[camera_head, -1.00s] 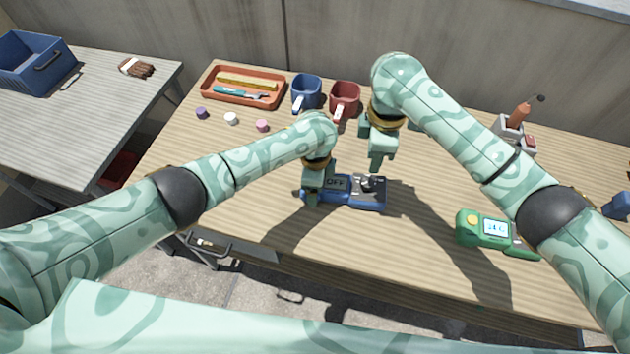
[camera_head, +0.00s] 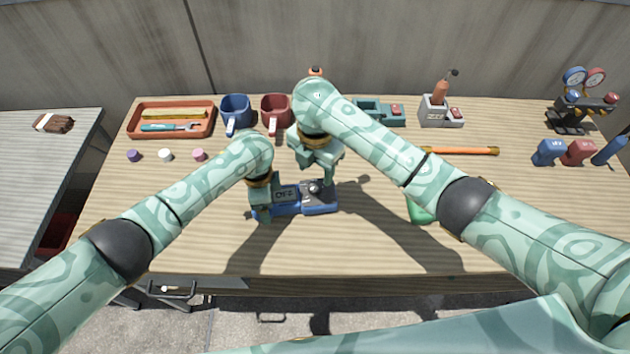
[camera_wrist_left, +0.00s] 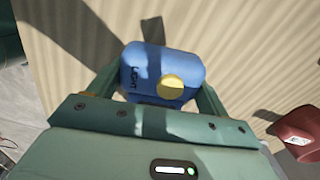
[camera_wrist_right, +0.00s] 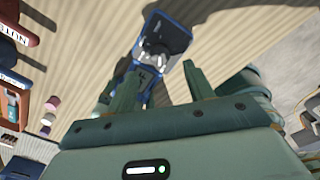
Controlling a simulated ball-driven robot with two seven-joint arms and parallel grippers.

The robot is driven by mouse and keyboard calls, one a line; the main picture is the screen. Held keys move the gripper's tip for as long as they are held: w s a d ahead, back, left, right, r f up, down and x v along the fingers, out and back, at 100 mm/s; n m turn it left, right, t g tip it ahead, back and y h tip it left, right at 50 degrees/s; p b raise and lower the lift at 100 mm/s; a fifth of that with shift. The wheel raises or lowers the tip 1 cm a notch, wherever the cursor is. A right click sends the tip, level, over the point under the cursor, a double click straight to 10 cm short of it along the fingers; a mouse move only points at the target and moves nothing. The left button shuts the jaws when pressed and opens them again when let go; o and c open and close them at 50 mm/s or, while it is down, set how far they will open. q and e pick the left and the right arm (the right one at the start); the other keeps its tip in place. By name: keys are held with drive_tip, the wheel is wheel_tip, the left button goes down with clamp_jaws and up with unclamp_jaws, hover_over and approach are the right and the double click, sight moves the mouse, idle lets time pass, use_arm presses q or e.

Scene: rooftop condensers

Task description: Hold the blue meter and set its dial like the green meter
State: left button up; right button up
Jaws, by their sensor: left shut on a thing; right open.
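The blue meter (camera_head: 292,207) lies on the table in front of me; its display reads OFF and its dial (camera_head: 316,189) is at its right end. My left gripper (camera_head: 264,214) is shut on the meter's left end. In the left wrist view the meter (camera_wrist_left: 142,63) sits between the fingers, with a yellow button and the word LIGHT. My right gripper (camera_head: 318,176) is open just above the dial; in the right wrist view the dial end (camera_wrist_right: 163,40) lies beyond its fingers (camera_wrist_right: 160,85). The green meter (camera_head: 418,211) is mostly hidden behind my right arm.
Three small caps (camera_head: 166,155) lie at left. An orange-handled tool (camera_head: 462,151) and a gauge set (camera_head: 572,112) are at right. The table's front middle is clear.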

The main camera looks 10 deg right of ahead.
sight(315, 186)
wheel_tip(315, 186, down, 6)
idle(0.4)
drive_tip(key=c, duration=1)
drive_tip(key=shift+o, duration=0.2)
